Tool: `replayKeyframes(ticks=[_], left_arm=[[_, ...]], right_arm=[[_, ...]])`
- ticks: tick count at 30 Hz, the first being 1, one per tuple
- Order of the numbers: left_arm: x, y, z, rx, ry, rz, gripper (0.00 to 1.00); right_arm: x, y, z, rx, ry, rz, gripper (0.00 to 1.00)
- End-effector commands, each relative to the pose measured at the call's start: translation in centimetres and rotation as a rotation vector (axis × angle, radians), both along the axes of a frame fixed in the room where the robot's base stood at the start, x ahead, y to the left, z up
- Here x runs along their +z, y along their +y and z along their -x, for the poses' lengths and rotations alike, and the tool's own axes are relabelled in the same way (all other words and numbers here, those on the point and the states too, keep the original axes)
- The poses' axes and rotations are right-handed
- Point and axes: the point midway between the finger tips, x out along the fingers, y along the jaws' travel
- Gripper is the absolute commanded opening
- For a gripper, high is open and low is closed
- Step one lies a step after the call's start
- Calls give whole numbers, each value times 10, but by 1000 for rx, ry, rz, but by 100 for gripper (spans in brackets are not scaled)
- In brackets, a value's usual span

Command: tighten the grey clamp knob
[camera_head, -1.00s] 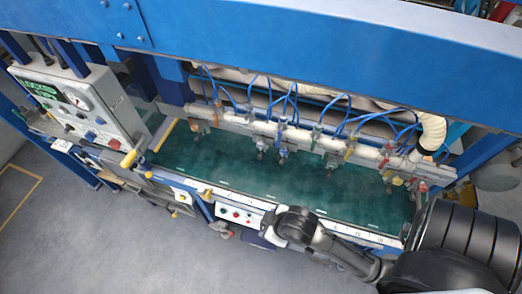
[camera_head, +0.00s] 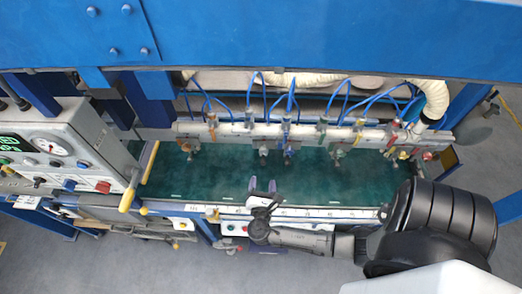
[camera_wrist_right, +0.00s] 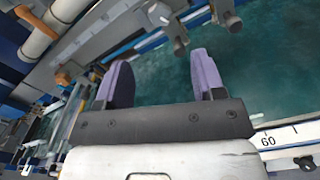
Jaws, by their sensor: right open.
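The clamps hang in a row under the long pale pipe, over the green bed. The grey clamp knob (camera_head: 263,153) appears to be the one near the middle of the row, just left of a blue one; it is small and its colour is hard to be sure of. My right gripper (camera_head: 262,186) is open and empty over the front part of the green bed, in front of that knob and apart from it. In the right wrist view, its two purple fingers (camera_wrist_right: 160,62) stand apart, with greyish clamp parts (camera_wrist_right: 181,46) beyond them. My left gripper is not in view.
Other coloured clamps, including a red one (camera_head: 427,155), hang along the pale pipe (camera_head: 300,131) with blue hoses above. A control box (camera_head: 65,150) and yellow-handled lever (camera_head: 126,201) stand left. A white scale (camera_head: 330,213) edges the green bed (camera_head: 220,180).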

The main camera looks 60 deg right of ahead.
Motion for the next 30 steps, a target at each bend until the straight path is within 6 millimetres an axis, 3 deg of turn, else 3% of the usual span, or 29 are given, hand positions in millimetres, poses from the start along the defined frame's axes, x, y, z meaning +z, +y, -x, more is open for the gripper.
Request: replayKeyframes(ticks=[8,21,30], left_arm=[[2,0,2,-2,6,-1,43],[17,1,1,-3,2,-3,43],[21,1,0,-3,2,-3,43]], right_arm=[[1,-9,-6,2,96,48,63],[2,-78,-41,0,95,47,63],[1,-112,-58,1,94,44,63]])
